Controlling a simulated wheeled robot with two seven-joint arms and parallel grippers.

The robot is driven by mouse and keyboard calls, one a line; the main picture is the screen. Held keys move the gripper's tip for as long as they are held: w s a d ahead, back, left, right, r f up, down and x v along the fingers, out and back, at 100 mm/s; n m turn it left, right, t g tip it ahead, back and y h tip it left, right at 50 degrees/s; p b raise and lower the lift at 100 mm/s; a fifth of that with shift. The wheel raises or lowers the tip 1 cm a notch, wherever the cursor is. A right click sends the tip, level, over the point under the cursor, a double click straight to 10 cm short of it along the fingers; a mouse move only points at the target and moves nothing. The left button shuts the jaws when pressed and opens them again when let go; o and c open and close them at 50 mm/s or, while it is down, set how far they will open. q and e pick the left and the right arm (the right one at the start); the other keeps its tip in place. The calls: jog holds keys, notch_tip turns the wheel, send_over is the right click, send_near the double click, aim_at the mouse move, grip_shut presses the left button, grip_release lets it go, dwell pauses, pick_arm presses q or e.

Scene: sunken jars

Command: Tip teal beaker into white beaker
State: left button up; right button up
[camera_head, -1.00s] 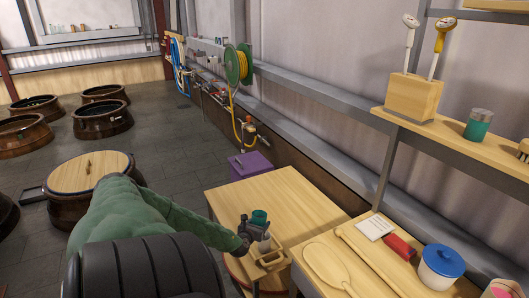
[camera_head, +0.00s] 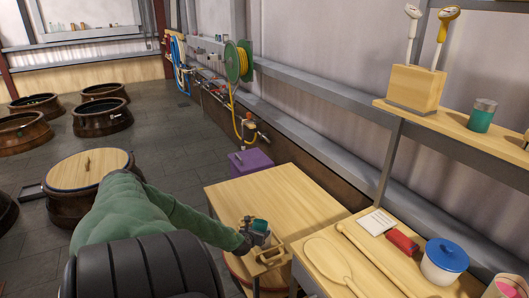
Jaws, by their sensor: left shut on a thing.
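The small teal beaker (camera_head: 260,226) is at my left gripper (camera_head: 253,236), above the front edge of the wooden table. The gripper is shut on it, and the fingers hide part of it. The beaker looks tilted, but its exact angle is too small to tell. A small wooden carrier with a handle (camera_head: 273,258) sits just below and to the right of the gripper. I cannot make out the white beaker clearly; the gripper and teal beaker may hide it. My right gripper is not in view.
The wooden table top (camera_head: 275,197) is clear behind the gripper. The right bench holds a paddle (camera_head: 328,262), a red cylinder (camera_head: 402,242) and a blue-lidded white pot (camera_head: 443,262). A teal-and-grey jar (camera_head: 481,117) stands on the shelf. A lidded vat (camera_head: 88,172) stands left.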

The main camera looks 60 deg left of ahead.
pick_arm(q)
notch_tip(320, 180, down, 2)
jog(key=shift+f+g+h, duration=0.1)
jog(key=shift+g+h, duration=0.2)
jog(key=shift+g, duration=0.2)
jog(key=shift+s+d, duration=0.1)
jog(key=shift+s+r+g+h+p, duration=0.25)
jog(key=shift+r+g+h+p, duration=0.3)
jog(key=shift+g+p, duration=0.4)
jog(key=shift+f, duration=0.1)
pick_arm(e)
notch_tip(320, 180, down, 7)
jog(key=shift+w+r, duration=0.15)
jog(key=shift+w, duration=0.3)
pick_arm(q)
jog(key=shift+p, duration=0.5)
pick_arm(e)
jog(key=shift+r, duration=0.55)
pick_arm(q)
jog(key=shift+s+r+g+h+p, duration=0.15)
jog(key=shift+r+g+h+p, duration=0.8)
jog(key=shift+p, duration=1.15)
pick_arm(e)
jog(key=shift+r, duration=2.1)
pick_arm(q)
jog(key=shift+g+p, duration=0.4)
jog(key=shift+p, duration=0.2)
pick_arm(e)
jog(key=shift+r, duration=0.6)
